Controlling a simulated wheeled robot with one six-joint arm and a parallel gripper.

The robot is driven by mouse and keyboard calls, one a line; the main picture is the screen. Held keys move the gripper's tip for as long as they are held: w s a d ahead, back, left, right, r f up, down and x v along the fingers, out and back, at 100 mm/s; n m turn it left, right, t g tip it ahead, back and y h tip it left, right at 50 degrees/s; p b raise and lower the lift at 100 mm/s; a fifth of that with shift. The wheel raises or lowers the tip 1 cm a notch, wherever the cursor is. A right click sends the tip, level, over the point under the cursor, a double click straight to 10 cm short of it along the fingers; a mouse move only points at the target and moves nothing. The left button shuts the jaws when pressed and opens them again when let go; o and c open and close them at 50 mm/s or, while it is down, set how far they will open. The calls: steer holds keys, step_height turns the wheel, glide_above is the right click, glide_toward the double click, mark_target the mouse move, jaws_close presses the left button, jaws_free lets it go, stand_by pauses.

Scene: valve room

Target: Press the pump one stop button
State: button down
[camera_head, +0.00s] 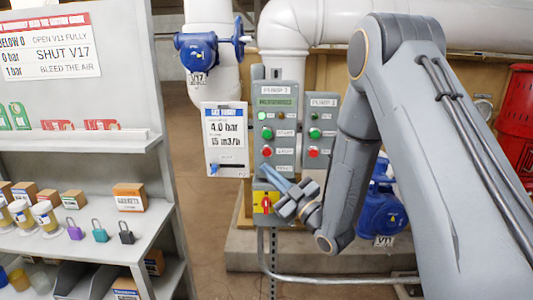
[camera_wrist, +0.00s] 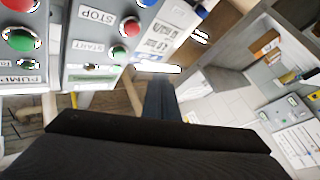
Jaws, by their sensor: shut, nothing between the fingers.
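The grey pump 1 panel (camera_head: 286,97) stands upright behind my gripper. Its red stop button (camera_head: 267,152) sits below the green start button (camera_head: 267,133). In the wrist view the picture is turned over, and the red button (camera_wrist: 130,27) shows beside a STOP label, near the green button (camera_wrist: 118,50). My gripper (camera_head: 265,168) is shut and empty, its tips just below the red button in the head view. In the wrist view the fingers (camera_wrist: 161,88) show apart from the button. The gap in depth is unclear.
The pump 2 panel (camera_head: 322,103) with similar buttons stands just right. A shelf (camera_head: 90,155) with padlocks and boxes fills the left.

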mark_target(267, 152)
steer(key=shift+w+d+b, duration=0.15)
steer(key=shift+w+b, duration=1.15)
steer(key=shift+w, duration=3.15)
steer(key=shift+w, duration=0.1)
steer(key=shift+w+b, duration=0.3)
steer(key=shift+b, duration=0.1)
steer(key=shift+w+b, duration=0.3)
steer(key=shift+w, duration=0.15)
steer(key=shift+s, duration=0.9)
